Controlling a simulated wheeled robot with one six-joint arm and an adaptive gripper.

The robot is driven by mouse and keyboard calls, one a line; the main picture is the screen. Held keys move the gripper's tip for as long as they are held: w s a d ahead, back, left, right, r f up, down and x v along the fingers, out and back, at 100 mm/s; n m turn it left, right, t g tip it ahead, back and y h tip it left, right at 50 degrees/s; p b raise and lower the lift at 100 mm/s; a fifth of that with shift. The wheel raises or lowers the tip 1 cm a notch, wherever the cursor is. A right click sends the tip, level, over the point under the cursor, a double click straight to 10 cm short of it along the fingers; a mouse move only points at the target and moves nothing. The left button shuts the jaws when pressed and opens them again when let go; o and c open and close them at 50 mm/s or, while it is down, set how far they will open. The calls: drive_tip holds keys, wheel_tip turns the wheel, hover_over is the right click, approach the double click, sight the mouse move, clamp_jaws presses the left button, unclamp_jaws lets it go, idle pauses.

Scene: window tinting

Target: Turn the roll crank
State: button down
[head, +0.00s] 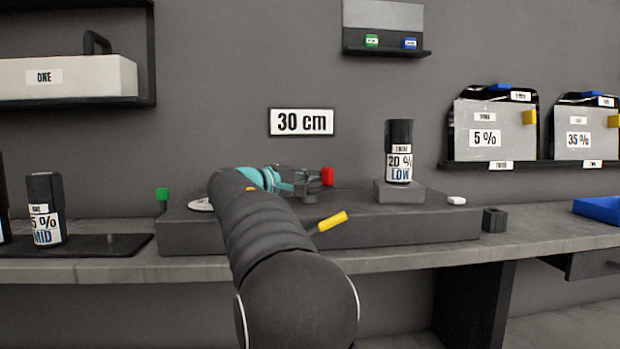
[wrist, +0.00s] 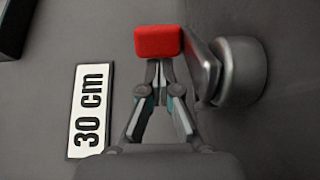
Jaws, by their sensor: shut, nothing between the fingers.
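The roll crank shows a red handle (head: 328,177) above the dark grey block on the bench. In the wrist view its red handle (wrist: 158,41) sits at the top centre, on a grey crank arm (wrist: 204,66) that joins a round grey hub (wrist: 243,72). My gripper (head: 312,180) is just left of the red handle in the head view. In the wrist view my gripper (wrist: 160,64) has its fingertips together right at the handle's near edge. Nothing is between the fingers; I cannot tell whether they touch the handle. My arm hides part of the block.
The dark grey block (head: 400,222) carries a yellow handle (head: 333,221), a green knob (head: 162,194) and a pedestal with a "20 % LOW" canister (head: 398,152). A "MID" canister (head: 46,209) stands left. A blue tray (head: 598,209) lies at the right. A "30 cm" sign (head: 302,122) hangs behind.

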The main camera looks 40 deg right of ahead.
drive_tip(key=a, duration=1.1)
drive_tip(key=shift+s+a, duration=0.2)
idle(0.4)
